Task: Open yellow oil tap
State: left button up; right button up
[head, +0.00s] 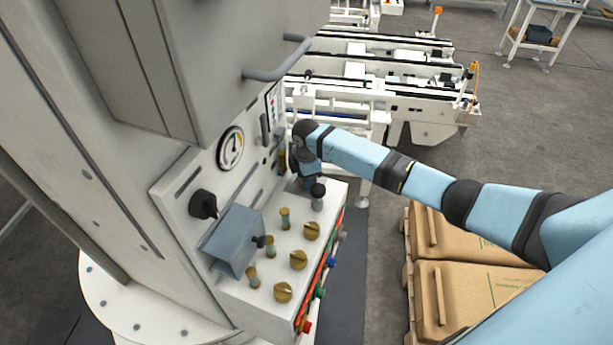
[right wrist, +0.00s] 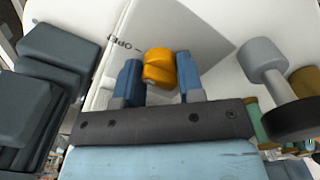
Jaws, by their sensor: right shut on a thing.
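The yellow oil tap (right wrist: 158,67) shows in the right wrist view as a rounded yellow-orange knob on a pale panel. A printed label reading "OPEN" is beside it, partly hidden. My right gripper (right wrist: 159,82) has a blue finger on each side of the knob and is shut on it. In the head view my right gripper (head: 291,168) is at the far end of the control panel, and only a small yellow part of the tap (head: 282,160) shows beside it. My left gripper is not in view.
The white control panel (head: 234,285) carries several brass knobs, a black knob (head: 203,204), a gauge (head: 231,148) and a grey box (head: 232,240). A grey cabinet with a handle (head: 278,68) overhangs it. Cardboard boxes (head: 470,290) stand on a pallet at the lower right.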

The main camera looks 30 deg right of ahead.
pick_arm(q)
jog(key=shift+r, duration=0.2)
pick_arm(e)
jog(key=shift+m, duration=0.6)
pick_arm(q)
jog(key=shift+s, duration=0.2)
pick_arm(e)
jog(key=shift+w+r, duration=0.1)
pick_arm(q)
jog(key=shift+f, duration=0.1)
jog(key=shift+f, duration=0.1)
pick_arm(e)
jog(key=o, duration=0.9)
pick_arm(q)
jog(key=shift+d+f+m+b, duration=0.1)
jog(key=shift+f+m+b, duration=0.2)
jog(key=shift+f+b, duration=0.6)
pick_arm(e)
notch_tip(320, 180, up, 14)
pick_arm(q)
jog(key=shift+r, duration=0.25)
pick_arm(e)
jog(key=shift+d, duration=0.1)
